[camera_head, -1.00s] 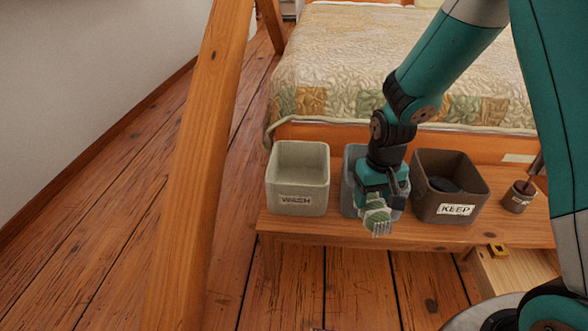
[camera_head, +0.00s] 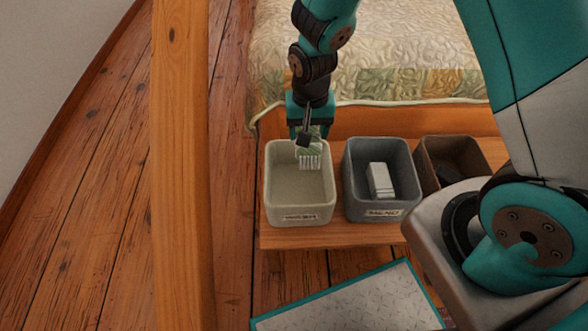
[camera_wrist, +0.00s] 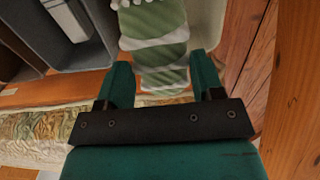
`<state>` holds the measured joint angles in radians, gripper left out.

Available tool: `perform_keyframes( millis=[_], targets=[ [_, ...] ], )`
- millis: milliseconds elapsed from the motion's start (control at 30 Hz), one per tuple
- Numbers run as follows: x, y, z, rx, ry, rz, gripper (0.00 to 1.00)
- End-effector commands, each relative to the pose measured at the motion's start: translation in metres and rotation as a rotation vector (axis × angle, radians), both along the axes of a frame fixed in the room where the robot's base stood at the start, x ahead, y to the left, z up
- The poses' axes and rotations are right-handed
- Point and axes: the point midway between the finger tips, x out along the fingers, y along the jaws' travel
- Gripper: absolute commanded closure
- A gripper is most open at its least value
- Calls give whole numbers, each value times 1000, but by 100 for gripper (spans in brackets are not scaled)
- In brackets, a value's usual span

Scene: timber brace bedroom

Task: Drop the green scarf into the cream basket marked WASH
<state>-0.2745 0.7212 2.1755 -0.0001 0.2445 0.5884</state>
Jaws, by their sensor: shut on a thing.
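The green scarf (camera_wrist: 155,40), with pale stripes and a white fringe, is held between the two fingers of my gripper (camera_wrist: 160,85) in the wrist view. In the head view my gripper (camera_head: 309,132) is over the back part of the cream basket marked WASH (camera_head: 298,214), and the scarf (camera_head: 309,160) hangs down with its fringe in front of the basket's inside. The basket looks empty. I cannot tell how far the fringe is above or below the rim.
A grey bin (camera_head: 383,208) with a white block (camera_head: 380,181) in it stands right of the basket. A brown bin (camera_head: 455,146) stands further right, partly hidden. All stand on a wooden bench (camera_head: 335,235) before the bed (camera_head: 400,75). A timber post (camera_head: 182,200) rises at left.

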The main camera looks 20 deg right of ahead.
Motion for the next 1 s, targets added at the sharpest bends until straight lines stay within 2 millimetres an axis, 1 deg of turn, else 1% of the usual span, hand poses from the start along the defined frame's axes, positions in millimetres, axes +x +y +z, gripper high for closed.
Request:
perform_keyframes(
  millis=[167,400,500,633,867,900,967,1000],
  targets=[
    [0,2,-16,0,0,2,66],
    [0,1,-46,0,0,2,66],
    [0,1,-56,0,0,1,66],
    [0,0,-61,0,0,0,66],
    [0,0,-59,0,0,-1,66],
    [0,0,-59,0,0,-1,34],
    [0,0,-59,0,0,-1,21],
    [0,0,-59,0,0,0,11]
  ],
)
